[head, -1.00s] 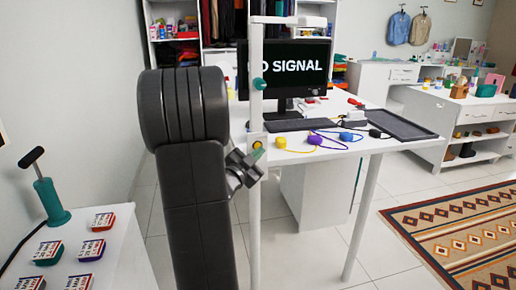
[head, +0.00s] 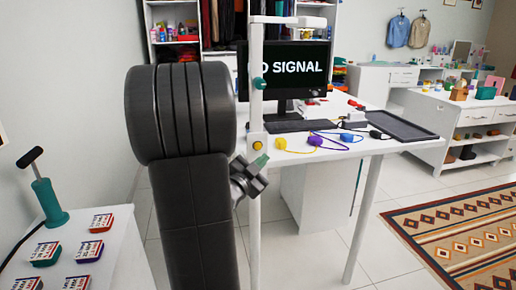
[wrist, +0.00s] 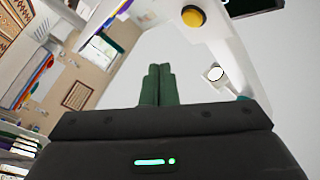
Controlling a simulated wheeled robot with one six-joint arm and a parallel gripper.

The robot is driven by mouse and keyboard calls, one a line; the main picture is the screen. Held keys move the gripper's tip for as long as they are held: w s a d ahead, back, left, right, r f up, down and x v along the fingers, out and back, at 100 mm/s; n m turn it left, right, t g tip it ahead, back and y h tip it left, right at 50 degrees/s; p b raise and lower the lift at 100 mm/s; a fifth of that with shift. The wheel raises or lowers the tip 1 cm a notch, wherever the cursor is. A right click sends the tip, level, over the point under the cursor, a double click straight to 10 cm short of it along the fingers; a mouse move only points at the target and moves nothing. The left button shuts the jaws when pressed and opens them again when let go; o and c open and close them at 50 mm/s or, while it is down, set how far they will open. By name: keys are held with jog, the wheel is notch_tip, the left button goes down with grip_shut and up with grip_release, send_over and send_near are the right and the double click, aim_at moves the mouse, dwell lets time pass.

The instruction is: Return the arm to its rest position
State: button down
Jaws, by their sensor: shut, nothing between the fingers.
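My arm stands raised in the head view, in front of the white desk's left side. My gripper shows in the wrist view (wrist: 158,86) as two green fingers pressed side by side, with nothing between them. In the head view a small green tip (head: 258,163) shows beside the arm, close to a white post (head: 256,120) with a yellow button (head: 257,145). I cannot tell whether it touches the post. The rest of the gripper is mostly hidden behind my arm.
The desk (head: 345,152) holds a monitor (head: 300,70), a keyboard (head: 300,126), a dark tray (head: 402,126) and colored round items with cords. A side table (head: 115,255) at the left carries several labelled blocks and a teal pump (head: 48,200).

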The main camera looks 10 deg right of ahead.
dwell(0.3)
jog(key=shift+s+p, duration=0.45)
jog(key=shift+s, duration=1.45)
